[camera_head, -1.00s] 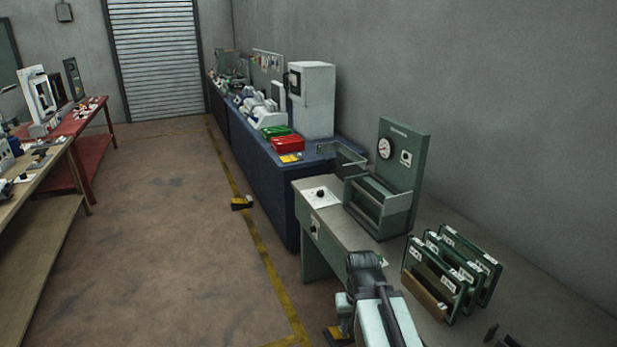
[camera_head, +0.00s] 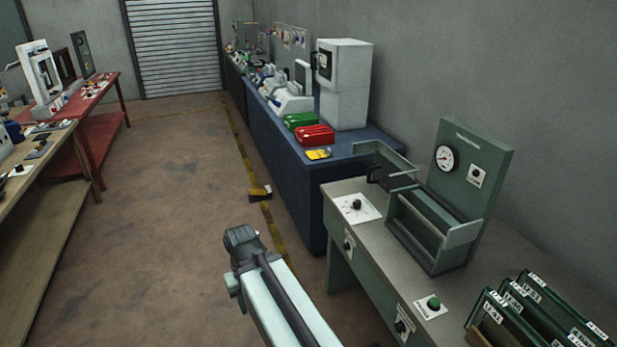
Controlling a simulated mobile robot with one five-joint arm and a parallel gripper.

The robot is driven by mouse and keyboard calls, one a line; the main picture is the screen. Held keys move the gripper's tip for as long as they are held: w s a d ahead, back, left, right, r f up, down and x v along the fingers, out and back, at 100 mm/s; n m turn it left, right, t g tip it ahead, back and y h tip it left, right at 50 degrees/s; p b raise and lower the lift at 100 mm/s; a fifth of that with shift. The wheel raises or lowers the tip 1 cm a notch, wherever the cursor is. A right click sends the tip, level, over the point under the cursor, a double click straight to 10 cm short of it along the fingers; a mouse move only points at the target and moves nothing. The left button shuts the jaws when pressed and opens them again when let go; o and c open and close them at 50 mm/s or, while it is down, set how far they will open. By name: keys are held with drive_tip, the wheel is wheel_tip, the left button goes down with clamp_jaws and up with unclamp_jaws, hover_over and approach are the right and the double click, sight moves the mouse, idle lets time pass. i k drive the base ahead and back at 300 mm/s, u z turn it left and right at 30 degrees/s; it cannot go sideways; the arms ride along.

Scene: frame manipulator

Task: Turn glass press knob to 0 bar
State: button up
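The green press (camera_head: 435,235) with a round white gauge (camera_head: 445,158) stands on the grey-topped bench at right. A small black knob on a white plate (camera_head: 477,175) is on its upright panel. Another black knob (camera_head: 356,203) sits on a white dial plate on the bench top, left of the press. Two more dark knobs are on the bench front, one at its left (camera_head: 348,244) and one nearer (camera_head: 402,326). Knob readings are too small to read. My gripper (camera_head: 240,238) is over the floor, left of the bench, apart from every knob; its fingers are not distinguishable.
A green button (camera_head: 434,303) sits on the bench top's front edge. Several green frames (camera_head: 540,315) stand at lower right. A blue bench (camera_head: 285,165) with red and green boxes adjoins behind. The floor (camera_head: 165,200) at left is clear.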

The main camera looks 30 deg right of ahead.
sight(357, 203)
drive_tip(key=u, duration=0.35)
drive_tip(key=i, duration=2.15)
drive_tip(key=z, duration=0.45)
drive_tip(key=i, duration=0.6)
drive_tip(key=z, duration=0.25)
drive_tip(key=k, duration=0.8)
drive_tip(key=z, duration=0.2)
drive_tip(key=i, duration=0.8)
drive_tip(key=u, duration=0.1)
